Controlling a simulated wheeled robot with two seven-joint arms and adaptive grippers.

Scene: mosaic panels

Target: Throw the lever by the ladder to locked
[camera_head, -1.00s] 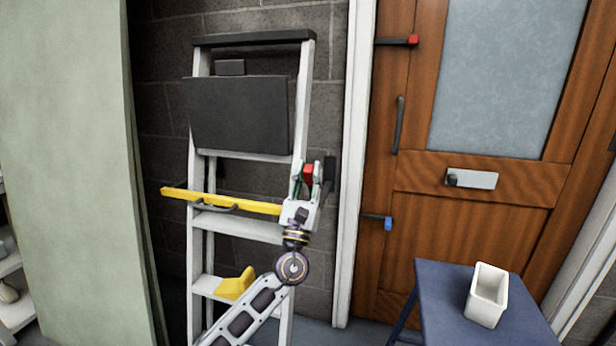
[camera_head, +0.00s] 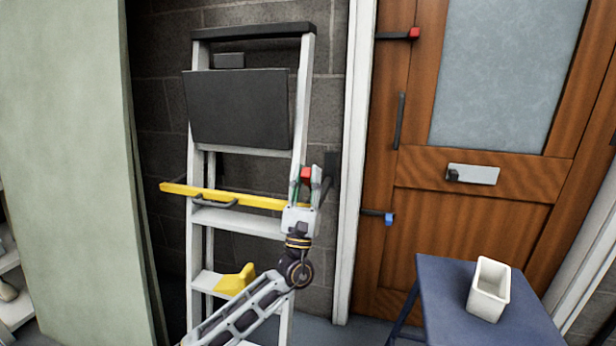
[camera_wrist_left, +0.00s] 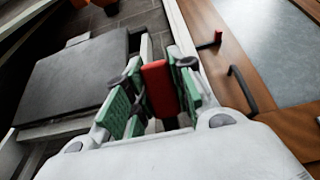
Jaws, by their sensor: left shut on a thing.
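The lever by the ladder has a red grip (camera_head: 306,173), seen in the head view at the ladder's right rail. A dark part (camera_head: 330,165) shows on the wall just right of it. My left gripper (camera_head: 305,182) is shut on the red grip. In the left wrist view the red grip (camera_wrist_left: 158,88) stands between the green-padded fingers (camera_wrist_left: 160,98). The gripper hides the lower part of the lever. Any locked marking cannot be made out. My right gripper is not in view.
The stepladder (camera_head: 245,222) stands close left, with a yellow bar (camera_head: 220,196) across it. A wooden door (camera_head: 475,225) has a red-ended lever (camera_head: 413,34) and a blue-ended one (camera_head: 389,219). A blue table (camera_head: 440,290) with a white container (camera_head: 489,290) stands lower right.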

